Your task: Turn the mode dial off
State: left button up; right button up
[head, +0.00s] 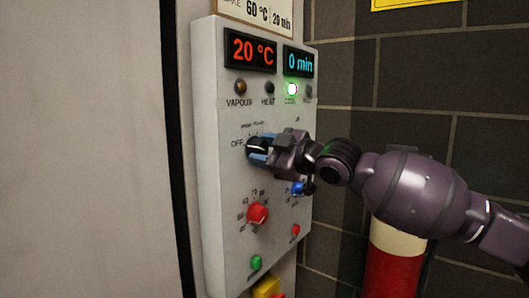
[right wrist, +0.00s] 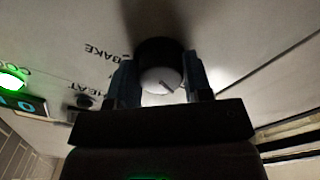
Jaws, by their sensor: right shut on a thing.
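The mode dial (head: 252,146) is a black knob on the upper middle of the grey control panel, beside the printed word OFF. My right gripper (head: 263,153) reaches in from the right and is shut on the dial, hiding most of it and some of the markings around it. In the right wrist view the dial's pale face with a dark pointer line (right wrist: 162,81) sits between the two fingers (right wrist: 160,88). I cannot tell for sure which marking the pointer meets. My left gripper is not in view.
The control panel (head: 208,180) shows a red 20 °C display (head: 250,51), a blue 0 min display (head: 299,62) and a lit green lamp (head: 292,89). Below are a red dial (head: 257,214), a blue knob (head: 298,188), and green (head: 257,262) and red (head: 295,230) buttons.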

jog(key=shift+n, duration=0.3)
jog(key=o, duration=0.9)
jog(key=shift+o, duration=0.2)
jog(key=p+v, duration=0.1)
jog(key=v, duration=0.9)
jog(key=shift+s+d, duration=0.25)
jog(key=shift+d, duration=0.05)
